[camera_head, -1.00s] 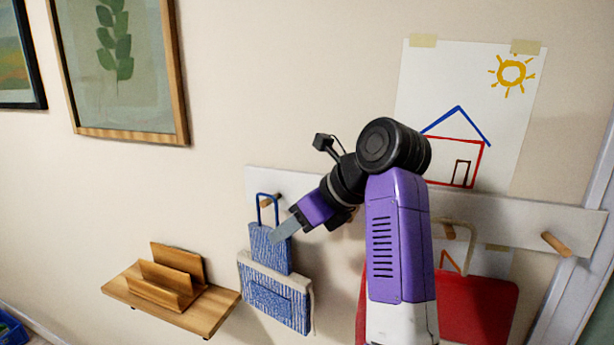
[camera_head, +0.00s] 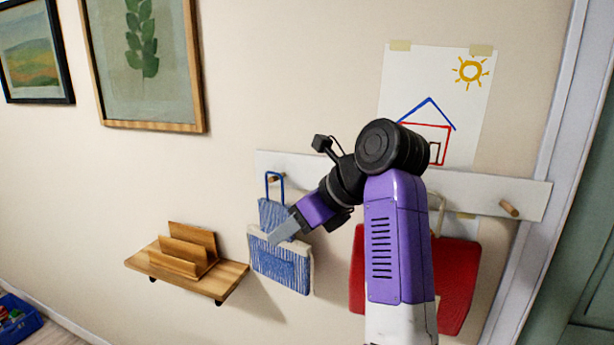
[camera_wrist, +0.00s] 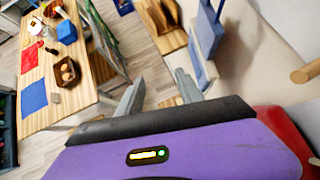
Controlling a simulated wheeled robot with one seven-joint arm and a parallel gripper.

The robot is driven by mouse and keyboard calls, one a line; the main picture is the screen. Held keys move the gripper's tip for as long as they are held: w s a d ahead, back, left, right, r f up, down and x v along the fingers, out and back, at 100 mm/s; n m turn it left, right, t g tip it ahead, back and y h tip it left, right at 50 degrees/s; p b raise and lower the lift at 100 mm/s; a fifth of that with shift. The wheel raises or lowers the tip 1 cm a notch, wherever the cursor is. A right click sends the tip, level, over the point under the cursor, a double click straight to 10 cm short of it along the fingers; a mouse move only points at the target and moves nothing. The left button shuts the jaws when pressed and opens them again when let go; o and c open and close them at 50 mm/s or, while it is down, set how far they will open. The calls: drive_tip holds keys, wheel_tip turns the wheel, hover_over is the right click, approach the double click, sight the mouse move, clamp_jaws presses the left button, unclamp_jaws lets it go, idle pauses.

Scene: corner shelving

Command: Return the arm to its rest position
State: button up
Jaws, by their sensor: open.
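My gripper (camera_head: 283,230) is at the end of my purple arm, raised in front of the wall. In the head view it overlaps a blue-and-white striped bag (camera_head: 285,269) hanging from a peg by a blue handle. The wrist view shows my gripper (camera_wrist: 158,92) open, its two grey fingers apart with nothing between them. The blue bag (camera_wrist: 208,28) shows just beyond the right finger there. I cannot tell whether it touches the finger. My arm hides part of the peg rail and of a red bag (camera_head: 457,280).
A white peg rail (camera_head: 472,195) runs along the wall, with a bare peg (camera_head: 509,208) at right. A small wooden shelf (camera_head: 225,279) with a slotted holder (camera_head: 185,256) is at lower left. A table (camera_wrist: 88,80) stands at left in the wrist view.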

drive_tip(key=w+d+r+n+t, duration=0.3)
drive_tip(key=w+r+n+t, duration=0.3)
drive_tip(key=n+t, duration=0.15)
drive_tip(key=s+d+f+n+t+h+b, duration=0.1)
drive_tip(key=s+d+f+n+t, duration=0.1)
drive_tip(key=s+d+f+n, duration=0.3)
drive_tip(key=s+d+f+n+t+h, duration=0.1)
drive_tip(key=d+f, duration=0.1)
drive_tip(key=f, duration=0.4)
drive_tip(key=s+d+f+n+t+h+b, duration=0.1)
drive_tip(key=s+d+f+n+t+h, duration=0.1)
drive_tip(key=s+d+f+n, duration=0.3)
drive_tip(key=s+d+f+n+g+h+b, duration=0.1)
drive_tip(key=s+f, duration=0.6)
drive_tip(key=s, duration=0.8)
drive_tip(key=s+d+f+n+g+h+b, duration=0.1)
drive_tip(key=s+f, duration=0.6)
drive_tip(key=s, duration=0.8)
drive_tip(key=s+d+f+n+g+h+b, duration=0.1)
drive_tip(key=s+d+f+n+b, duration=0.2)
drive_tip(key=s, duration=1.2)
drive_tip(key=d+f+n, duration=0.1)
drive_tip(key=d+f, duration=0.2)
drive_tip(key=shift+s+f, duration=0.2)
drive_tip(key=shift+f, duration=0.2)
